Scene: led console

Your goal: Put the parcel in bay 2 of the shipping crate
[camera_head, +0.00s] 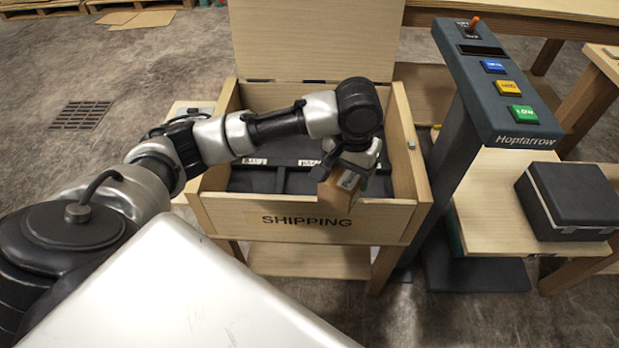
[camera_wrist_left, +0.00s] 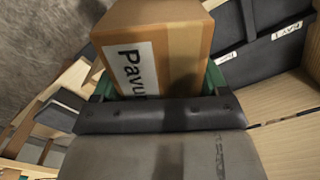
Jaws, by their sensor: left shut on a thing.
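The parcel (camera_head: 340,188) is a brown cardboard box with a white label. My left gripper (camera_head: 352,170) is shut on it and holds it over the front right part of the shipping crate (camera_head: 226,212). The parcel also shows large in the left wrist view (camera_wrist_left: 175,50), between the gripper's green-edged fingers, its label reading "Pavu" before it is cut off. The crate is wooden, with its lid open at the back. Its dark inside has dividers and white bay labels; my arm hides part of it, and the bay numbers are too small to read. My right gripper is not in view.
A dark console (camera_head: 500,80) with a lever and blue, yellow and green buttons stands right of the crate. A black case (camera_head: 575,198) lies on a low wooden table at the right. A floor grate (camera_head: 80,115) is at the left.

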